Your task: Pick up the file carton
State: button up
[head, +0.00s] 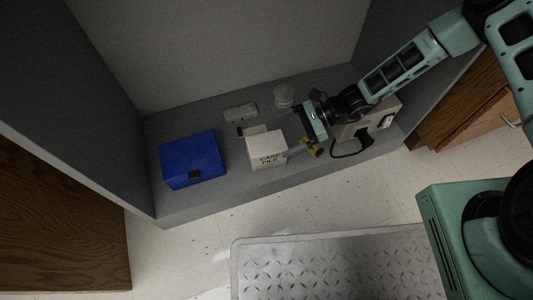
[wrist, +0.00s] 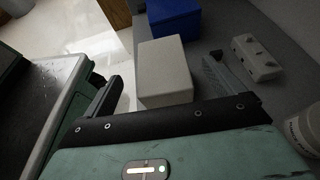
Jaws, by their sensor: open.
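The file carton (head: 266,147) is a small off-white box with dark lettering on its front. It stands on the grey shelf floor of the alcove. In the wrist view the carton (wrist: 165,72) lies ahead of my palm, between my two fingers. My gripper (wrist: 164,72) is open, with one finger on each side of the carton and a visible gap to each. In the head view my gripper (head: 268,141) reaches in from the right. I cannot tell whether the fingers touch the carton or how low they are.
A blue case (head: 193,160) stands left of the carton. Behind are a pale block with knobs (head: 240,112) and a white jar (head: 284,96). A beige device with a black cable (head: 378,121) stands to the right. The alcove walls enclose the sides and back.

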aim_at(268, 143)
jog(key=shift+s+a+f, duration=0.1)
jog(key=shift+a+f, duration=0.15)
jog(key=shift+a, duration=0.25)
jog(key=b+x, duration=0.4)
jog(key=shift+a+f, duration=0.1)
jog(key=shift+f, duration=0.4)
jog(key=shift+a+r, duration=0.1)
jog(key=shift+a, duration=0.25)
jog(key=c, duration=1.3)
